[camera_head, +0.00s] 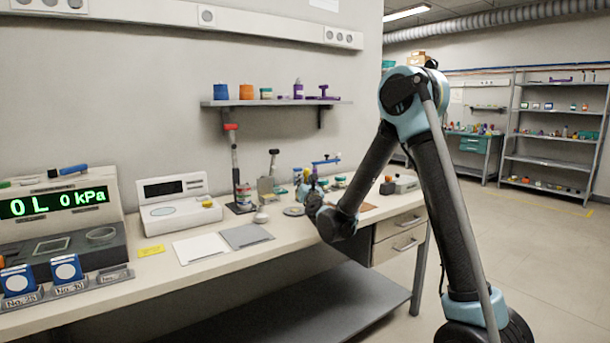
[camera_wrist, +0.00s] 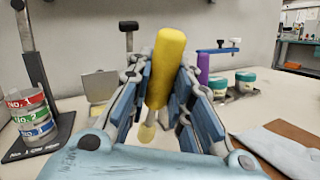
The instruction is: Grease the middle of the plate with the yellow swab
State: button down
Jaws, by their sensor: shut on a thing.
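My gripper (camera_wrist: 166,85) is shut on the yellow swab (camera_wrist: 169,55), whose thick yellow handle stands nearly upright between the blue-grey fingers. Its paler thin end (camera_wrist: 147,132) points down below the fingers, and I cannot tell whether it touches anything. In the head view my gripper (camera_head: 312,196) is above the right part of the bench, and the swab is too small to make out there. A small grey round piece (camera_head: 293,211) lies on the bench just left of my gripper; it may be the plate, but I cannot tell. My fingers hide the bench directly under the swab in the wrist view.
A stand with stacked numbered rings (camera_wrist: 32,118) is at left in the wrist view. Two teal-lidded jars (camera_wrist: 245,82) and a purple upright piece (camera_wrist: 203,68) are at right. A brown mat (camera_wrist: 297,133) with a pale cloth (camera_wrist: 280,152) is nearer. Grey and white sheets (camera_head: 246,236) lie farther left.

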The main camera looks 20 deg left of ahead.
jog(key=shift+s+a+r, duration=0.1)
jog(key=shift+r, duration=1.8)
